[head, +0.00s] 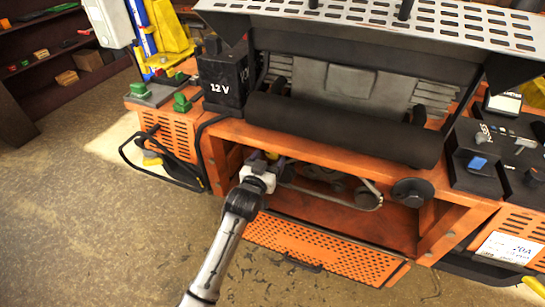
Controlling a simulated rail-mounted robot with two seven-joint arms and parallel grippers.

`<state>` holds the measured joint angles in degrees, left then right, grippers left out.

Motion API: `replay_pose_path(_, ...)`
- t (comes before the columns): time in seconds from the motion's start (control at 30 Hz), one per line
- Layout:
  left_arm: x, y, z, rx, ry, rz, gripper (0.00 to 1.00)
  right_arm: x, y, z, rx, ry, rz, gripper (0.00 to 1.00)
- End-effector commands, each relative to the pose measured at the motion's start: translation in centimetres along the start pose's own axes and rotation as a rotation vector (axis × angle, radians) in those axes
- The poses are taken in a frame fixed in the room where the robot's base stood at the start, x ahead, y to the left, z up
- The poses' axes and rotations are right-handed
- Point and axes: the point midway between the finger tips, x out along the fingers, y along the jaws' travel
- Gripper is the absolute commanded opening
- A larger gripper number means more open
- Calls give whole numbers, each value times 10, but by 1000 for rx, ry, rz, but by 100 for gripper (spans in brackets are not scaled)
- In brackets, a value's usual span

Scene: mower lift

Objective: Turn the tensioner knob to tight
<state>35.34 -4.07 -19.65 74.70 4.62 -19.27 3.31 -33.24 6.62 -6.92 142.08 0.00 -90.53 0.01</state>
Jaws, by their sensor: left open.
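My left gripper (262,160) is open at the left end of the open bay under the black roller, with its fingers pointing into the bay. A belt (335,202) loops around dark pulleys just to the right of the gripper. A black round part (412,190) sits at the right of the bay, apart from the gripper. I cannot tell whether it is the tensioner knob or whether the knob is hidden behind my gripper. Something small and yellow shows at the fingertips, too small to make out. My right gripper is out of view.
The orange frame (450,232) surrounds the bay, and the black roller (345,130) overhangs it. A perforated orange panel (322,252) lies low in front. A black 12 V box (222,80) stands at left. A black tool station (495,150) stands at right. The floor in front is clear.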

Motion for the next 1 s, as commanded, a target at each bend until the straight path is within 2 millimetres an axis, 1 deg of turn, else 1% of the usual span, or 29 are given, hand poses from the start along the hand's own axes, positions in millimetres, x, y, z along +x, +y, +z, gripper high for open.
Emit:
replay_pose_path(0.03,7,1,0,0,1,1,72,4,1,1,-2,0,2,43)
replay_pose_path(0.1,14,0,1,-1,0,0,72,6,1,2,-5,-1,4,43)
replay_pose_path(0.3,26,0,0,0,1,0,72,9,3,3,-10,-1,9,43)
replay_pose_path(0.5,31,0,0,-1,0,0,72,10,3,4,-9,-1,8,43)
replay_pose_path(0.77,31,0,0,0,0,0,72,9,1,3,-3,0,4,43)
replay_pose_path(1.0,31,0,0,0,0,0,49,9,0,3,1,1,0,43)
